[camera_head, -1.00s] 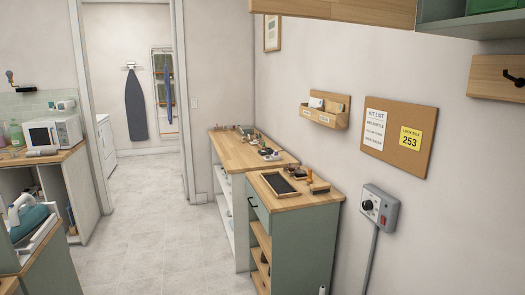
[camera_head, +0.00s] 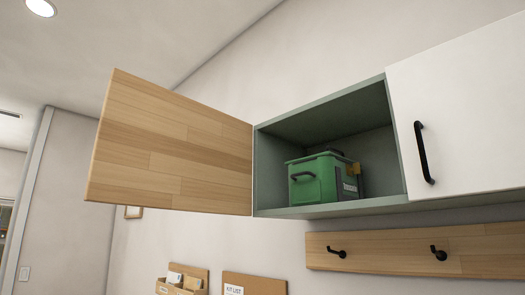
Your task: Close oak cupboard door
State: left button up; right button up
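The oak cupboard door (camera_head: 175,150) is swung wide open to the left of a green wall cupboard (camera_head: 262,170). It is hinged at the cupboard's left side, and its oak face is towards me. No handle shows on the face I see. The open compartment holds a green box (camera_head: 315,180) with a dark handle, and something dark stands beside it, partly hidden. Neither of my grippers is in view.
A white door (camera_head: 465,120) with a black handle (camera_head: 424,152) is shut on the cupboard's right part. Below are an oak hook rail (camera_head: 400,250), a cork board (camera_head: 262,284) and a wall letter holder (camera_head: 185,280). The space before the open door looks clear.

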aim_at(156, 147)
jog(key=i+j+z, duration=0.15)
jog(key=j+z, duration=0.15)
jog(key=z, duration=0.15)
jog(key=j+z, duration=0.4)
jog(key=i+j+z, duration=0.1)
jog(key=j+z, duration=0.6)
jog(key=z, duration=0.2)
